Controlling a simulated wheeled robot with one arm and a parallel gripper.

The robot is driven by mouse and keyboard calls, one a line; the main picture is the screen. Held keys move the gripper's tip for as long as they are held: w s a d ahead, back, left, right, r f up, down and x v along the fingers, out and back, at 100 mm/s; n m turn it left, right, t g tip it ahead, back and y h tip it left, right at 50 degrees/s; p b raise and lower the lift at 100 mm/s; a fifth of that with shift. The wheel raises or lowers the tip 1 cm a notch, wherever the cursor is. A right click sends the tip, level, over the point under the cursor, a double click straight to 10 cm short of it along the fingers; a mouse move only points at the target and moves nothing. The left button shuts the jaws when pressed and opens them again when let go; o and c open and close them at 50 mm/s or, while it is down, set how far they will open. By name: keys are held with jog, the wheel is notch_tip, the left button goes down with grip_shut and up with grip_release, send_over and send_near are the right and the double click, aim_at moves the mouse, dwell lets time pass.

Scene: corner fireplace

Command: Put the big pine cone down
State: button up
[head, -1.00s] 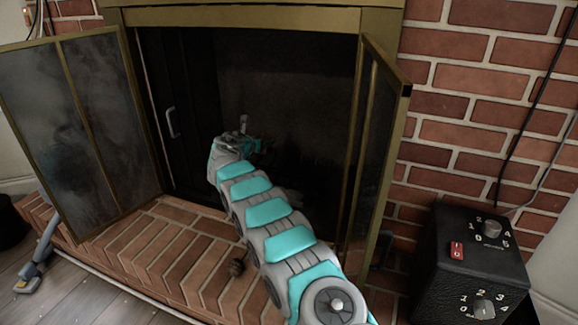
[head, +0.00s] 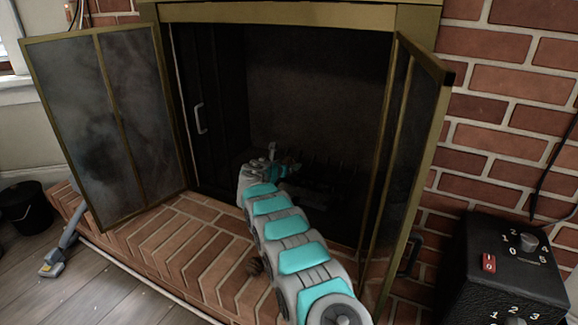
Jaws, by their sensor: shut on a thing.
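My gripper (head: 288,168) is at the far end of my teal and grey arm, inside the mouth of the open fireplace (head: 310,100). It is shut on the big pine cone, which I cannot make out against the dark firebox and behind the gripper. A small brown thing, perhaps another pine cone (head: 255,266), lies on the brick hearth (head: 190,245) beside my arm, partly hidden by it.
The left glass door (head: 105,125) and right glass door (head: 405,150) stand open on both sides. A dark grate (head: 325,190) shows faintly inside the firebox. A black control box (head: 510,265) stands at right, a black bucket (head: 25,210) at far left.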

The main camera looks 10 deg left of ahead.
jog(key=o, duration=1.5)
jog(key=shift+v, duration=6)
